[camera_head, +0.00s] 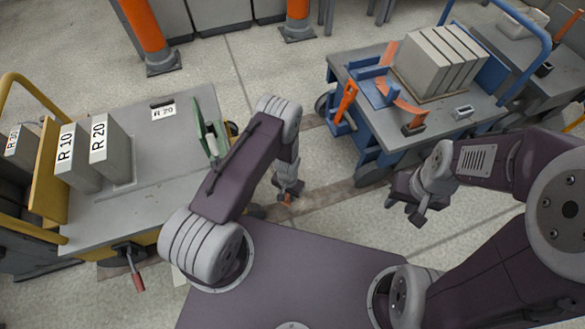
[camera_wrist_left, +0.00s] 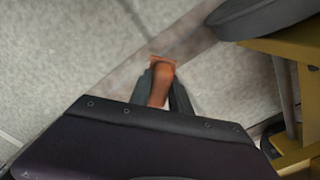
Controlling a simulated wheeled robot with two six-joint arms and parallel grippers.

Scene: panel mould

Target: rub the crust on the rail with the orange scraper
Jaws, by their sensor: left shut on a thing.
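My left gripper (camera_head: 287,192) reaches down near the floor between the two carts and is shut on the orange scraper (camera_wrist_left: 160,82). A small orange part of the scraper (camera_head: 287,201) shows below the fingers in the head view. A flat brown-grey rail (camera_head: 325,197) runs across the floor under the left gripper. The rail (camera_wrist_left: 187,48) also passes behind the scraper in the left wrist view. Whether the scraper touches the rail is unclear, and I cannot make out the crust separately. My right gripper (camera_head: 418,206) hangs free at the right; its finger gap is unclear.
A grey-topped cart with a yellow frame (camera_head: 165,185) stands at the left, bearing panels marked R 10 and R 20 (camera_head: 105,150). A blue cart (camera_head: 375,130) at the upper right bears grey slabs (camera_head: 428,65) and orange tools. Orange posts (camera_head: 142,25) stand behind. Open floor lies between the carts.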

